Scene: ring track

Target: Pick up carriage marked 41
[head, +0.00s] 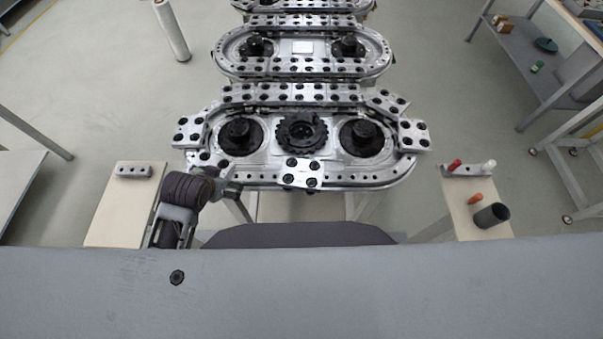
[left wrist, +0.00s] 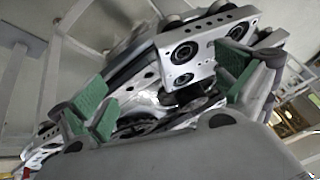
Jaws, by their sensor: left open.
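Metal carriages with dark round fittings sit along the nearest oval ring track (head: 340,178). One carriage (head: 302,173) is at the track's front middle, one (head: 190,132) at its left end and one (head: 414,135) at its right end. No number 41 is legible on any of them. My left gripper (head: 230,188) is at the track's front left edge. In the left wrist view the left gripper (left wrist: 170,88) is open, its green pads spread. A carriage (left wrist: 200,50) with dark round fittings lies ahead between and beyond the pads, and I see no grip on it. My right gripper is out of view.
A side table (head: 112,215) at left holds a small metal block (head: 133,171). A right side table (head: 490,228) holds a dark cup (head: 491,215) and small red and white pieces. More ring tracks (head: 302,68) stand behind. A shelf (head: 530,60) is at right.

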